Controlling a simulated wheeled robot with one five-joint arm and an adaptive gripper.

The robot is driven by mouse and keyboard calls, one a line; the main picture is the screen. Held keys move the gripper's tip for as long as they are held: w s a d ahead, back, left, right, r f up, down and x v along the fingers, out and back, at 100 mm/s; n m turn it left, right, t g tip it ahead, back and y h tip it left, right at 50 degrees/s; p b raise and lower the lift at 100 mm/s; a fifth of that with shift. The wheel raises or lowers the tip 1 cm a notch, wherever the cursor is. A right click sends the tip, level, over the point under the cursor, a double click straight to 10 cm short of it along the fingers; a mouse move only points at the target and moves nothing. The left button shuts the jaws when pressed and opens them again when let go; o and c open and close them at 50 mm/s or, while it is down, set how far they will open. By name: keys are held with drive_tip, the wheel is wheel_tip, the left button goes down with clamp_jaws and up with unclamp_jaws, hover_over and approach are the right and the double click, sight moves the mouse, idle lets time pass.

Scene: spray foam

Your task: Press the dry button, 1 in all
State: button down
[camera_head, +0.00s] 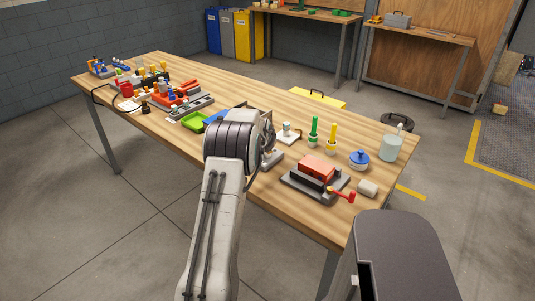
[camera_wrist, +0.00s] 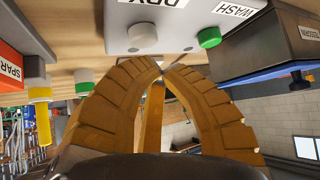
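In the wrist view, a light grey panel (camera_wrist: 178,22) at the top carries a white button (camera_wrist: 142,36) beside the label DRY (camera_wrist: 168,3). A green button (camera_wrist: 209,37) sits to its right beside the label WASH (camera_wrist: 232,9). My gripper (camera_wrist: 163,67) has its two ochre fingers curved together, with the tips nearly meeting and nothing seen between them. The tips appear just below the panel, between the two buttons, nearer the white one; contact cannot be told. In the head view my arm hides the gripper and most of the panel.
Right of my arm on the wooden table (camera_head: 225,85) stand a green bottle (camera_head: 313,130), a yellow bottle (camera_head: 332,138), a blue-lidded pot (camera_head: 359,159), a glass jar (camera_head: 390,148) and a red block (camera_head: 317,168) on a dark base. Green and blue trays (camera_head: 194,122) lie left.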

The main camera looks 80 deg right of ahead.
drive_tip(key=shift+f+b, duration=1)
drive_tip(key=shift+b, duration=0.05)
idle(1.9)
drive_tip(key=shift+r, duration=0.15)
drive_tip(key=shift+r+p, duration=0.45)
drive_tip(key=shift+r, duration=0.4)
drive_tip(key=shift+r, duration=0.1)
drive_tip(key=shift+r+p, duration=1.4)
drive_tip(key=shift+r, duration=1)
